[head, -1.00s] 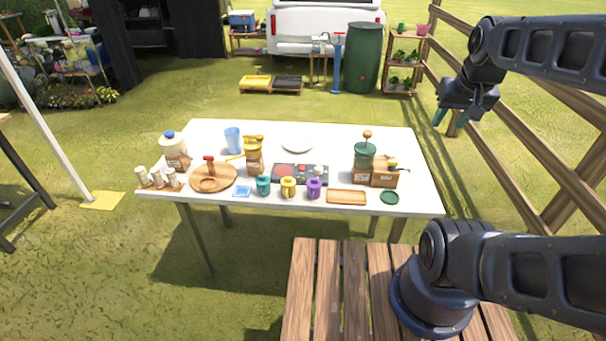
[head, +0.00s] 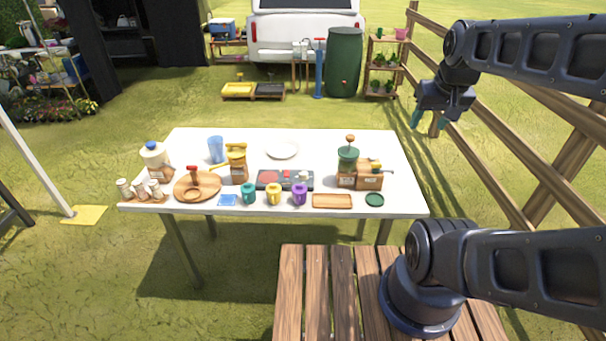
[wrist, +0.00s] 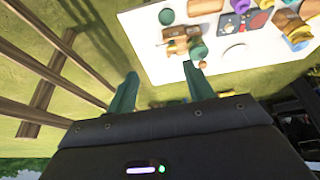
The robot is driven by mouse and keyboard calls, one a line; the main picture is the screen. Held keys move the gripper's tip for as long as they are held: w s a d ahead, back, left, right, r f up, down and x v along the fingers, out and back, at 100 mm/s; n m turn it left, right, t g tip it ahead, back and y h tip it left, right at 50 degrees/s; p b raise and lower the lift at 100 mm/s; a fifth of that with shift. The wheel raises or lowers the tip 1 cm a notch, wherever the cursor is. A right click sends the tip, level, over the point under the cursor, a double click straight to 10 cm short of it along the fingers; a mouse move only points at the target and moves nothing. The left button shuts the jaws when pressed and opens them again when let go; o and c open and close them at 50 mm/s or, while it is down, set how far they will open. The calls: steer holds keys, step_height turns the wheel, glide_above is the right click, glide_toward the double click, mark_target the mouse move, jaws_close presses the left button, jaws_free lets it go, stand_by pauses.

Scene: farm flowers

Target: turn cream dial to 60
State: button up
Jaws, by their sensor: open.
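A small cream dial (head: 303,177) appears to stand at the right end of a dark flat panel (head: 269,187) on the white table (head: 325,150). A red round patch lies on the panel to its left. Marks or numbers on the dial are too small to read. My gripper (head: 427,122) is open and empty, up in the air to the right of the table, well apart from the dial.
Teal (head: 249,194), yellow (head: 273,194) and purple (head: 299,194) mugs line the front of the panel. A green-topped jar (head: 347,162) and wooden box (head: 370,181) stand right of it, a grinder (head: 238,166) left. A wooden fence (head: 490,110) runs along the right.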

steer(key=w+a+f+n+g+h, duration=0.15)
steer(key=w+a+n, duration=0.35)
steer(key=w, duration=0.5)
steer(key=n+g+y, duration=0.2)
steer(key=n+g, duration=0.1)
steer(key=n, duration=1.9)
glide_above(304, 173)
step_height(304, 173, down, 26)
steer(key=f, duration=0.1)
steer(key=shift+h, duration=0.25)
step_height(304, 173, down, 10)
steer(key=shift+a+r, duration=0.1)
steer(key=c, duration=1)
steer(key=shift+o, duration=0.2)
